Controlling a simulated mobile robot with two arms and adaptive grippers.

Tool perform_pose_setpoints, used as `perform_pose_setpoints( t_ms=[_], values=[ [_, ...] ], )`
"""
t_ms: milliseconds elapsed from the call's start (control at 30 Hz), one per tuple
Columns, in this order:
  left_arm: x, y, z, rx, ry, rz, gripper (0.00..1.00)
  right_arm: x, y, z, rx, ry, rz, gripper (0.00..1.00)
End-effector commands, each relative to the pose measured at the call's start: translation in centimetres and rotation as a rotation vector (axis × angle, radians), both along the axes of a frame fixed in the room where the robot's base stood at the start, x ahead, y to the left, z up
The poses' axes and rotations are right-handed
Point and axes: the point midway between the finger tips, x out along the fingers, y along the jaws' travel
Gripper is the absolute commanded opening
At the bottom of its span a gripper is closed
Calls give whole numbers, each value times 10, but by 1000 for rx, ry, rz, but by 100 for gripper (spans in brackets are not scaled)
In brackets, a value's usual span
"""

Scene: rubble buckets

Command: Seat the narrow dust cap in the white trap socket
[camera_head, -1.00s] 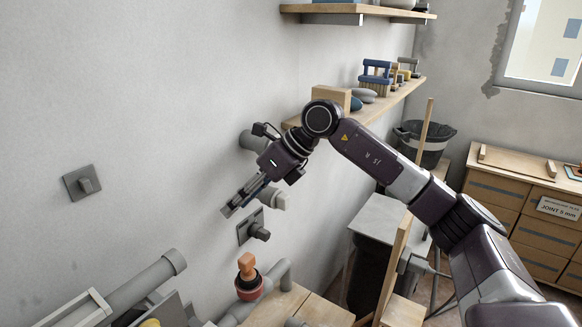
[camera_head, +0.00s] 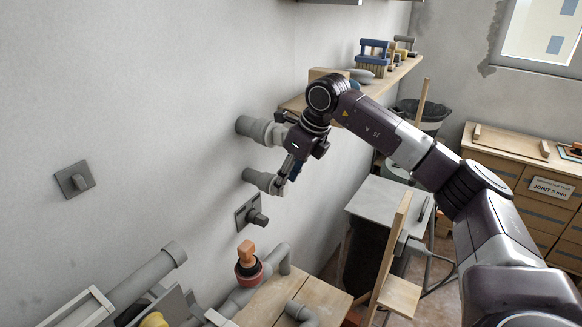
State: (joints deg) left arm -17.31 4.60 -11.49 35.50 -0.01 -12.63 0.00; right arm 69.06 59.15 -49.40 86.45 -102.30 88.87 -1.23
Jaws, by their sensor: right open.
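My right gripper (camera_head: 281,187) is open, with its fingers pointing down at the free end of the lower grey wall stub (camera_head: 258,178). Whether they touch it is too small to tell. A thicker grey stub (camera_head: 258,130) sticks out of the wall above, partly behind my wrist. An orange plug-like piece (camera_head: 246,253) stands upright in a dark, red-rimmed collar (camera_head: 249,276) on the grey pipework below. I cannot tell for certain which piece is the narrow dust cap or the white trap socket. My left gripper is not in view.
A grey wall plate with a knob (camera_head: 255,215) sits just below the stubs. A wooden bench top (camera_head: 283,298) with a grey elbow (camera_head: 302,313) lies below. A shelf (camera_head: 385,82) with brushes projects behind my arm. A grey table (camera_head: 386,208) stands to the right.

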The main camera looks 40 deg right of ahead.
Motion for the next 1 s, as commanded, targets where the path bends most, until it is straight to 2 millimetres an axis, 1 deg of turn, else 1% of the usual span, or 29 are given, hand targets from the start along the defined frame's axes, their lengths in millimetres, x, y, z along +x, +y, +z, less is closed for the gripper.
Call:
perform_pose_setpoints(
  t_ms=[100,333,700,733,767,900,933,1000],
  values=[
    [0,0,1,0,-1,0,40,2,1,-4,0,-1,1,41],
    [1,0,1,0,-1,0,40,2,1,-5,0,-2,1,41],
    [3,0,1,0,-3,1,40,2,1,-4,0,-2,1,0],
    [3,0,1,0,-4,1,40,2,1,-4,0,-2,1,0],
    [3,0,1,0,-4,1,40,2,1,-4,0,-2,1,17],
    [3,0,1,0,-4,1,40,2,1,-4,0,-2,1,2],
    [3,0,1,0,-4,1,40,2,1,-4,0,-2,1,0],
    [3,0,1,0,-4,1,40,2,1,-4,0,-2,1,0]
  ],
)
